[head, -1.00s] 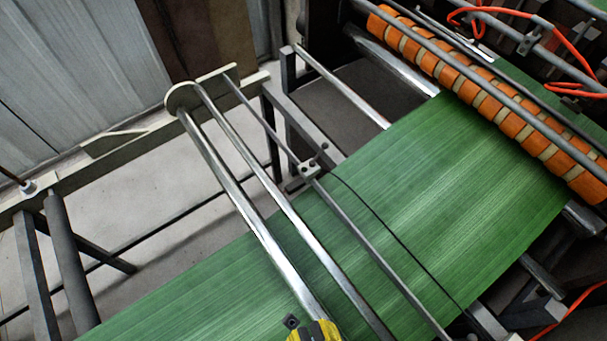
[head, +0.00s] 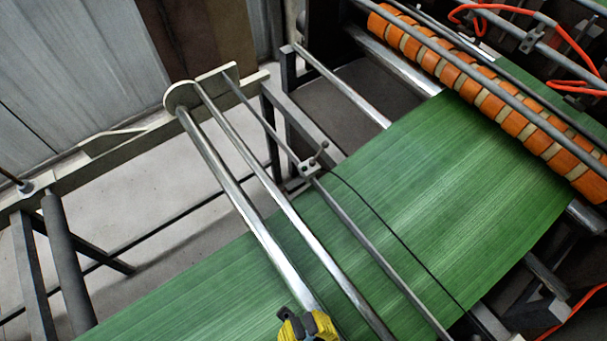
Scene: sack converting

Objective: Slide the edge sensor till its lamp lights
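A small grey block on a thin rail, which looks like the edge sensor (head: 309,169), sits by the left edge of the green web (head: 430,190). A short dark lever with a round end stands up from it. I cannot make out a lit lamp on it.
Two shiny rollers (head: 240,200) and the thin rail (head: 365,240) cross the web. An orange-and-cream segmented roller (head: 480,95) stands at the upper right, with orange hoses (head: 570,45) beyond. A pale side frame (head: 110,150) runs at left. A thin dark line crosses the web.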

